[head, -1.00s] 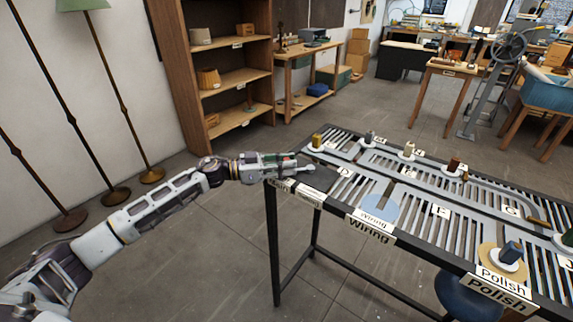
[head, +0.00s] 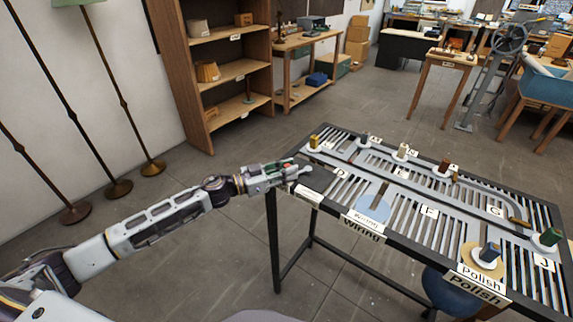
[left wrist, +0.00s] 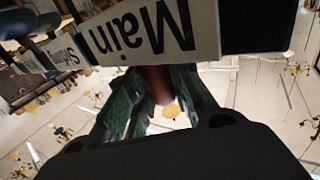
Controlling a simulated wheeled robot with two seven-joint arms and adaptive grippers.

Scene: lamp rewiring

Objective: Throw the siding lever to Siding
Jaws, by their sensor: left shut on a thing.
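My left gripper (head: 298,172) is at the near left corner of the slatted track table (head: 275,205). Its fingers are shut on a reddish-brown lever (left wrist: 155,85), which shows between them in the left wrist view. Most of the lever is hidden by the fingers and a sign. The sign reads Main (left wrist: 140,35), upside down, in front of the fingers. A second sign starting with "Si" (left wrist: 65,55) is to its left, partly cut off. My right gripper is not in view.
A blue disc (head: 372,209) lies by the Wiring sign (head: 362,224). Several other pieces stand along the track, including a green one (head: 550,237). Floor lamps and a shelf (head: 230,80) stand at left.

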